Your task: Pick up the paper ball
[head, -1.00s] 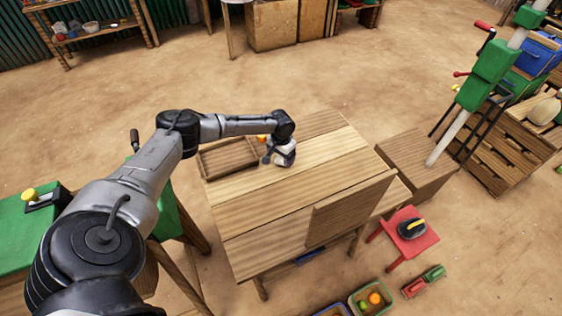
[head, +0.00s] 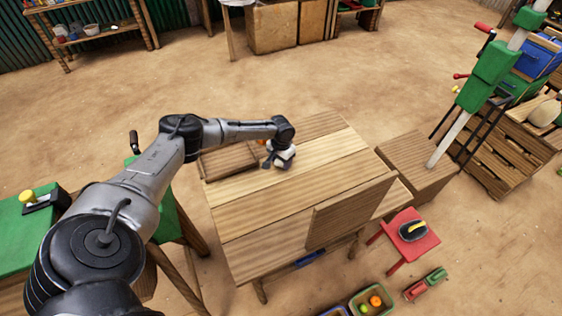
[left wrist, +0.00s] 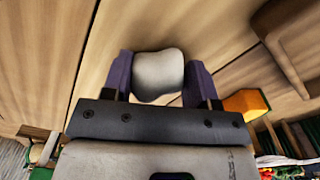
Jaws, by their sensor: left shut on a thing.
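The paper ball (left wrist: 158,75) is a whitish, lumpy round thing between the two fingers of my left gripper (left wrist: 160,82) in the left wrist view. The fingers touch it on both sides, so the gripper is shut on it. In the head view my left gripper (head: 278,162) is over the far left part of the wooden table (head: 290,205). The ball is hard to make out there, as the wrist covers most of it. My right gripper is not in view.
A shallow wooden tray (head: 225,162) lies left of the gripper. A small orange thing (left wrist: 246,104) is close beside the gripper. An upright wooden board (head: 350,212) stands at the table's near right. The middle of the tabletop is clear.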

